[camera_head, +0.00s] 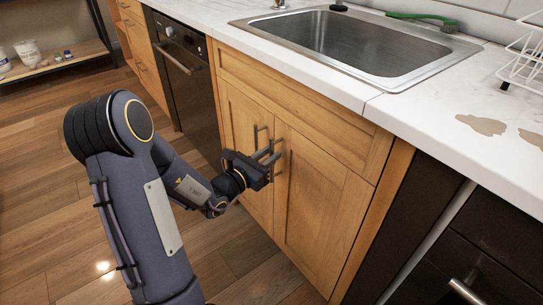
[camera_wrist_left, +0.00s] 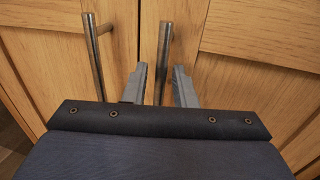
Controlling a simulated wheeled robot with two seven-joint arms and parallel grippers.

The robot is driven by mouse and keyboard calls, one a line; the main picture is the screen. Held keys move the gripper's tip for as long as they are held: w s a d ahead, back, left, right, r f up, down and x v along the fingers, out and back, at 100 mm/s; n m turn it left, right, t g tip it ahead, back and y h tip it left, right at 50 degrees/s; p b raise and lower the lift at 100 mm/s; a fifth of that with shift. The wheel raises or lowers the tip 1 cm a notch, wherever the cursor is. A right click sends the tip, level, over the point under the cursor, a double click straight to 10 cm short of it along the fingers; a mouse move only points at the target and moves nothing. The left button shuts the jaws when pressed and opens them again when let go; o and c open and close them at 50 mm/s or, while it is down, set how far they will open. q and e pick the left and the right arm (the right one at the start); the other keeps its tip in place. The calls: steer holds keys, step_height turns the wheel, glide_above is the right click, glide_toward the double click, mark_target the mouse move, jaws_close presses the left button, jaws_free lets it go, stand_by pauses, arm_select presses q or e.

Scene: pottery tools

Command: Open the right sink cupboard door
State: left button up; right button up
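The right sink cupboard door (camera_head: 318,208) is a wooden panel door below the sink, and it looks shut. Its upright metal bar handle (camera_head: 279,161) is near the gap between the doors and also shows in the left wrist view (camera_wrist_left: 164,48). My left gripper (camera_head: 269,154) is at this handle. In the left wrist view its two grey fingers (camera_wrist_left: 160,86) stand apart, one on each side of the handle bar, with visible space between. The lower part of the handle is hidden behind the gripper body. My right gripper is not in view.
The left cupboard door (camera_head: 237,120) is shut, with its handle (camera_wrist_left: 94,55) just left of my gripper. The countertop (camera_head: 335,82) with the sink (camera_head: 370,45) overhangs above. A dark oven front (camera_head: 185,75) is to the left. The wooden floor (camera_head: 245,275) before the doors is clear.

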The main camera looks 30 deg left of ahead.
arm_select(q)
steer(key=shift+w+d, duration=0.15)
steer(key=shift+w, duration=0.5)
jaws_close()
steer(key=shift+s, duration=0.1)
